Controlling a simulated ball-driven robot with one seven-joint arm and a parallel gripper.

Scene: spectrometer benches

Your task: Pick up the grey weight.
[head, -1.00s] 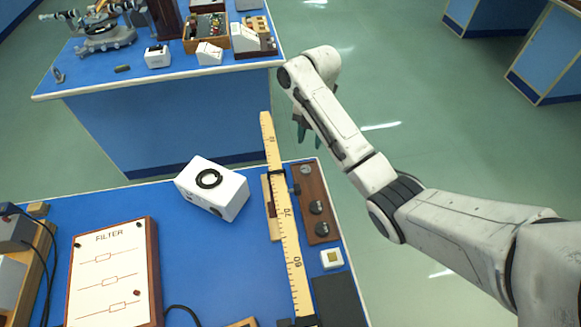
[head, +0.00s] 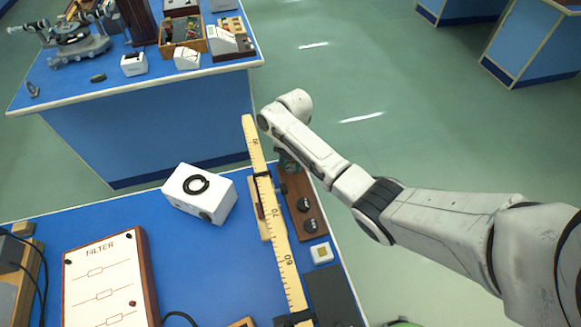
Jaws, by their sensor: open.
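A brown wooden block (head: 316,236) lies near the right edge of the near blue bench. Two dark round weights, one (head: 305,204) behind the other (head: 310,225), sit on its near half. A lighter grey weight showed at its far end a second ago; my gripper and arm now cover that spot, so I cannot make it out. My gripper (head: 289,165) is small and dark at the block's far end, partly hidden by my forearm. It is open. I cannot tell whether it touches anything.
A yellow ruler beam (head: 280,246) runs close along the block's left side. A white box (head: 199,193) with a black ring stands farther left. A small white block (head: 321,253) and a dark flat plate (head: 333,293) lie nearer. The FILTER board (head: 105,280) is at left.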

